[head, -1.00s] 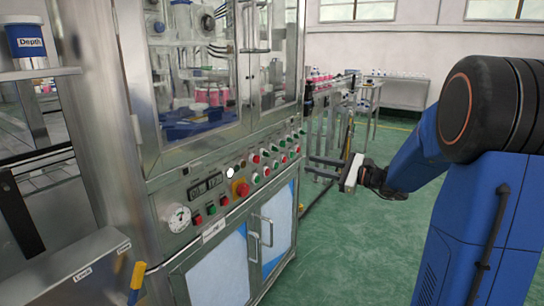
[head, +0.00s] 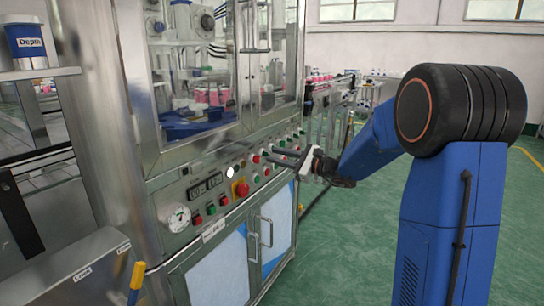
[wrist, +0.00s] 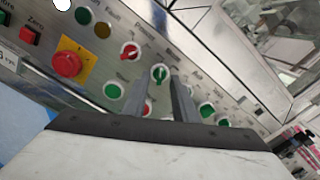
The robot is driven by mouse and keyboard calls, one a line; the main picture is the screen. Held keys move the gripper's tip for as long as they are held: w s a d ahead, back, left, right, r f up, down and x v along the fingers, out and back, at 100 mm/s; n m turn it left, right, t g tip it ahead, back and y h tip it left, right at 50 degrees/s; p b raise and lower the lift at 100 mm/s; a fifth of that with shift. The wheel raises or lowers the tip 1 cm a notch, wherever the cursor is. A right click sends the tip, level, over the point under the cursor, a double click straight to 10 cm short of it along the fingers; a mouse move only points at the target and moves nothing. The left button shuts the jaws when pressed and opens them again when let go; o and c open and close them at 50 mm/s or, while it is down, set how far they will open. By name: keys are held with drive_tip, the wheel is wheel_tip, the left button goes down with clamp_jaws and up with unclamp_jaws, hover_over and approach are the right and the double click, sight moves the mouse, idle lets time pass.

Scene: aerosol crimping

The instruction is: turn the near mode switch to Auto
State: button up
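The control panel (head: 225,185) on the machine front carries a row of round red and green switches. In the wrist view, a green rotary switch (wrist: 159,73) with a pale pointer sits between the fingertips of my gripper (wrist: 160,88). A red rotary switch (wrist: 130,51) is just outside the left finger. I cannot read which label names the mode switch. My gripper also shows in the head view (head: 282,158), its fingers reaching toward the panel. It is open, with a gap between the fingers and nothing held. Contact with the switch cannot be told.
A red emergency knob on a yellow plate (wrist: 68,63) is to the left, with green push buttons (wrist: 112,91) close to the fingers. A round gauge (head: 179,218) and door handles (head: 266,230) are lower on the machine. The green floor at right is clear.

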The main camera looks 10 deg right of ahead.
sight(267, 154)
drive_tip(key=shift+x, duration=1.2)
drive_tip(key=shift+c, duration=0.6)
clamp_jaws()
drive_tip(key=shift+m, duration=0.4)
drive_tip(key=m, duration=1.1)
drive_tip(key=shift+d+f, duration=0.1)
